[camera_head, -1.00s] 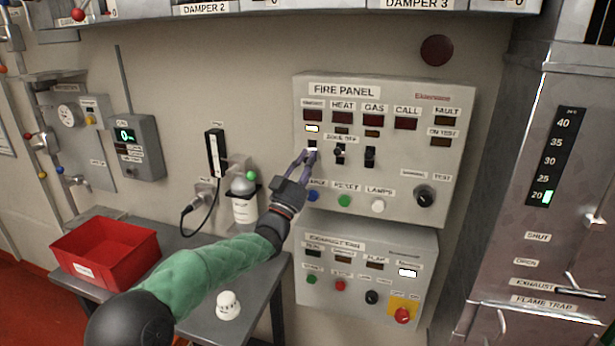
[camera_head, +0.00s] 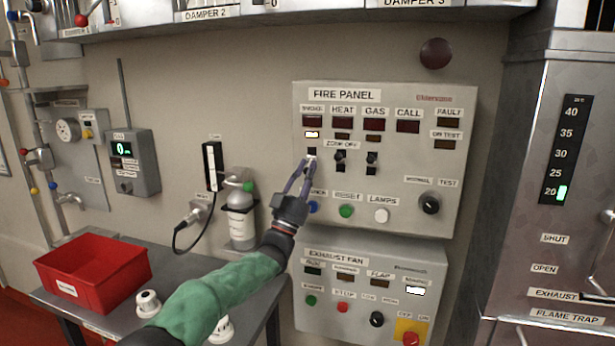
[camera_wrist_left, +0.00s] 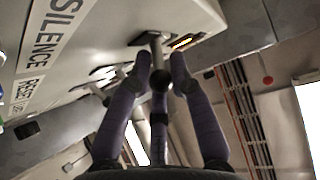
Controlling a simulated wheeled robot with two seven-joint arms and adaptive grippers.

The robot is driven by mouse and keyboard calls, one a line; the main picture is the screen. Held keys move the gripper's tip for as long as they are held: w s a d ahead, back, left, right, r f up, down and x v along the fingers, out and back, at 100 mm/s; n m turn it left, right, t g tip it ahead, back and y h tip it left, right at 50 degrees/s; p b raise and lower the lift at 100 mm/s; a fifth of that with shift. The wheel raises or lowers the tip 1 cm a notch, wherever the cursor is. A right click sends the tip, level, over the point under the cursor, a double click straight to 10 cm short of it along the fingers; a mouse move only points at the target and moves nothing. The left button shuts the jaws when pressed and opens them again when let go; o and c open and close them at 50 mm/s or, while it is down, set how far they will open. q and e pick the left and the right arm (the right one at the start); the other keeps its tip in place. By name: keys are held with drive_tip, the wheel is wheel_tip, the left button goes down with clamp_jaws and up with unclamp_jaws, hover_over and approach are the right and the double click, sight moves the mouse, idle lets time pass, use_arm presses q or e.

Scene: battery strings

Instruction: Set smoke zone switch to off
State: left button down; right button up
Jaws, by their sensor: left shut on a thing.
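The grey fire panel (camera_head: 398,190) is on the wall, with a row of zone-off switches below its smoke, heat, gas and call windows. The smoke zone switch (camera_head: 311,152) is the leftmost, mostly covered by my left gripper (camera_head: 309,163). In the left wrist view, my gripper's purple fingers (camera_wrist_left: 161,75) are shut on this switch's metal lever (camera_wrist_left: 156,48). Its exact position is hard to tell. My right gripper is not in view.
Below the switches are the blue silence button (camera_head: 313,207), green reset button (camera_head: 346,211) and white lamps button (camera_head: 381,215). The exhaust fan panel (camera_head: 370,290) is underneath. A table with a red bin (camera_head: 95,270) stands at lower left.

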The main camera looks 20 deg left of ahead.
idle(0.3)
use_arm(q)
drive_tip(key=c, duration=1.1)
unclamp_jaws()
drive_tip(key=shift+c, duration=0.2)
